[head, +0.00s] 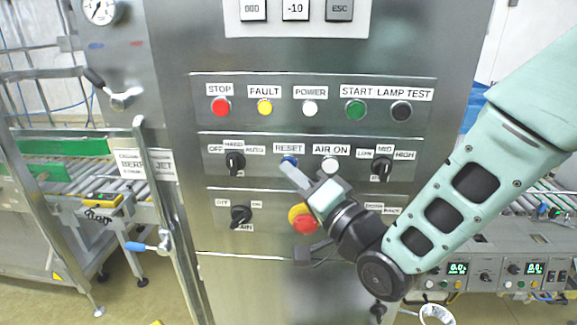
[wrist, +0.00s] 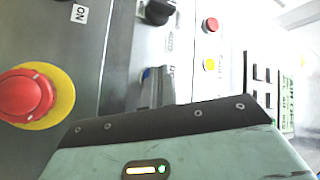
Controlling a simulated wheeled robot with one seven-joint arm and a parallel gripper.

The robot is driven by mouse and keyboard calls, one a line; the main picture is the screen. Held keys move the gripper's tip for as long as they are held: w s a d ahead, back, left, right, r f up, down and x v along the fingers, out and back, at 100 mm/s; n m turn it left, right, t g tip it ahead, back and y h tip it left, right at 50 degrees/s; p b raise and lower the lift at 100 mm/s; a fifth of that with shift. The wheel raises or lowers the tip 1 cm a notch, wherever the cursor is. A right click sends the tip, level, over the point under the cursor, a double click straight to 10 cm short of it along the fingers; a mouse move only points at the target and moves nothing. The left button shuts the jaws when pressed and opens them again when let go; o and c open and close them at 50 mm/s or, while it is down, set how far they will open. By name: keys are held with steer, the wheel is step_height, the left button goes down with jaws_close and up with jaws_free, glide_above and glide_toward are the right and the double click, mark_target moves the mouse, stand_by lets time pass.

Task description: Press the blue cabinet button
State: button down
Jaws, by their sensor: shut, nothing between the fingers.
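The blue button (head: 289,161) labelled RESET sits in the middle row of the steel cabinet panel in the head view, mostly covered by my fingertips. In the wrist view a sliver of the blue button (wrist: 146,74) shows just past the finger ends. My gripper (head: 287,168) is shut and empty, its fingertips pointing at the button from below right. The fingertips are at the button or very close to it. I cannot tell whether they touch it or whether it is pushed in.
A red emergency stop on a yellow ring (head: 303,220) lies just below my gripper. A white AIR ON button (head: 330,170) and a black selector knob (head: 235,162) flank the blue button. Red, yellow, white, green and black buttons line the row above.

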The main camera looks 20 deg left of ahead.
steer(key=shift+s+d, duration=0.15)
steer(key=shift+s, duration=0.4)
steer(key=shift+s, duration=0.1)
steer(key=s+b, duration=0.1)
steer(key=s, duration=0.1)
steer(key=s+d+b, duration=0.1)
steer(key=s, duration=0.1)
steer(key=shift+s+d, duration=0.1)
steer(key=shift+s, duration=0.25)
stand_by(0.5)
steer(key=s+d+f+n+g+h, duration=0.3)
steer(key=d+f+n+g+h, duration=0.2)
steer(key=d+f+h, duration=0.5)
steer(key=s+d+n+g+h, duration=0.2)
steer(key=s+d+g+h, duration=0.4)
steer(key=s+d, duration=0.6)
steer(key=d, duration=0.4)
steer(key=shift+s+d+n+h, duration=0.2)
steer(key=shift+n+h, duration=0.2)
